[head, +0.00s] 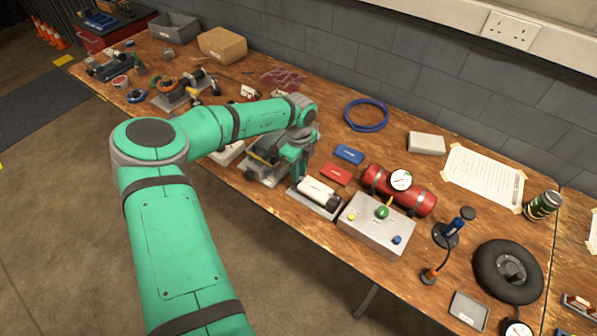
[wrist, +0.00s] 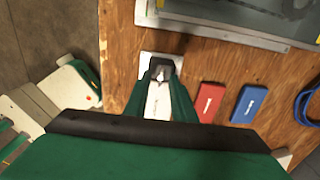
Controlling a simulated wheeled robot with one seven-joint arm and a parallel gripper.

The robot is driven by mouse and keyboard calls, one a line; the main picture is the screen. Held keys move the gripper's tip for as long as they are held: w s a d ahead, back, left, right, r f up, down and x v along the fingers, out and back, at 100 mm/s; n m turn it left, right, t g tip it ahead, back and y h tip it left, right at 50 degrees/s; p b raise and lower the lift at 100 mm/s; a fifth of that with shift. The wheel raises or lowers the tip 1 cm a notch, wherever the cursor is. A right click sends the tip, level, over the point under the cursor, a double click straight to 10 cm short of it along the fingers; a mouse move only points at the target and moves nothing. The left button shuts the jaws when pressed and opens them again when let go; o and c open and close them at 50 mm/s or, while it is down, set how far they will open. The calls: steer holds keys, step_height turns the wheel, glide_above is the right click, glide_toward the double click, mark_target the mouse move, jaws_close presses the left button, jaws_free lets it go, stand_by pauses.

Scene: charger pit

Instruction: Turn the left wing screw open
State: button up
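I cannot make out a wing screw in either view. In the wrist view my gripper's green fingers (wrist: 160,95) stand apart. The white body (wrist: 158,100) shows between them, and its black end (wrist: 162,68) lies beyond the tips. I see no sure contact. My arm and gripper hide part of a grey metal fixture (head: 268,172) to the left, where small details are too small to tell.
A red box (head: 336,175) and a blue box (head: 349,154) lie behind. A red cylinder with a gauge (head: 415,198) lies behind the button box.

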steer(key=shift+f, duration=0.35)
jaws_close()
